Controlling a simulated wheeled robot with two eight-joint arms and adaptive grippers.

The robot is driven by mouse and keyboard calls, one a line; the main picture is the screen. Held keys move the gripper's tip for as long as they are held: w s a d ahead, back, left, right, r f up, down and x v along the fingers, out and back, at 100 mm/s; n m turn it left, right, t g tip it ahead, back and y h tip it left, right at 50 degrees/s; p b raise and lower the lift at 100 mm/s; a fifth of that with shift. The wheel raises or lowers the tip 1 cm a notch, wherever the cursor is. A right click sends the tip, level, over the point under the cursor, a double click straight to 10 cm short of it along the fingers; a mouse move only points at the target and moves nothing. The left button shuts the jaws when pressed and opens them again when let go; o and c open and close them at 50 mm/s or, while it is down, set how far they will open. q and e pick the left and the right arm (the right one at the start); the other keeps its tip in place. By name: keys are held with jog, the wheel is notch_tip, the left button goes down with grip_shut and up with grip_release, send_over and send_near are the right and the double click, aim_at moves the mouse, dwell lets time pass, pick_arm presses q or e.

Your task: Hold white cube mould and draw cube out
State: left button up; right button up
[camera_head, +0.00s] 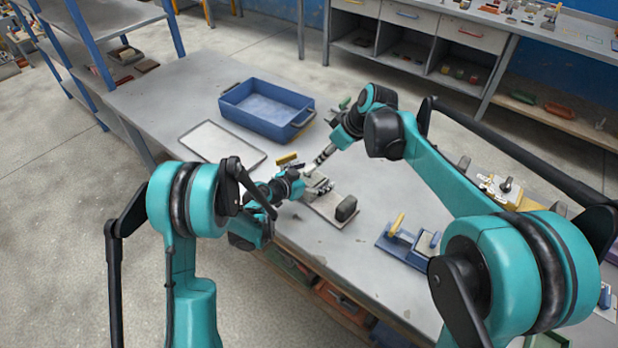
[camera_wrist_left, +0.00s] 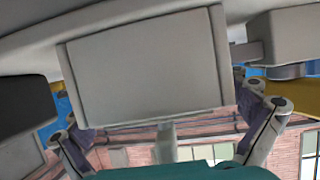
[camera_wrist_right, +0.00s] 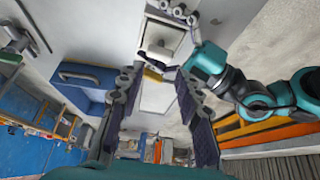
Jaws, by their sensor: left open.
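The pale grey-white mould (camera_head: 318,184) sits on a thin plate near the table's front edge. It fills much of the left wrist view as a flat square panel (camera_wrist_left: 145,68) with a raised border, and shows small in the right wrist view (camera_wrist_right: 161,38). My left gripper (camera_wrist_left: 165,140) is open, its fingers on either side of the panel's lower part; contact cannot be told. My right gripper (camera_wrist_right: 155,105) is open, pointing at the mould from a short distance, with nothing between its fingers. In the head view, the arms partly hide the mould. I cannot make out a separate cube.
A dark block (camera_head: 346,208) stands close right of the mould. A blue bin (camera_head: 268,108) and a flat pale tray (camera_head: 222,143) lie behind and left. A yellow bar (camera_head: 287,158) is close to the grippers. A blue fixture (camera_head: 405,246) stands right, with free table between.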

aim_at(310, 167)
pick_arm(q)
jog(key=shift+w+d+f, duration=0.1)
jog(key=shift+w+d, duration=0.1)
jog(key=c, duration=1.6)
pick_arm(e)
jog(key=shift+o, duration=0.4)
pick_arm(q)
jog(key=shift+o, duration=0.2)
pick_arm(e)
jog(key=shift+w+a+r+n+g, duration=0.15)
jog(key=shift+w+a+n+g, duration=0.25)
jog(key=shift+n, duration=0.8)
jog(key=w+a+r+n+g+h, duration=0.25)
jog(key=a+n+h, duration=0.2)
jog(key=n, duration=0.95)
jog(key=f, duration=1.2)
jog(key=shift+w+d+f, duration=0.1)
jog(key=shift+d, duration=0.3)
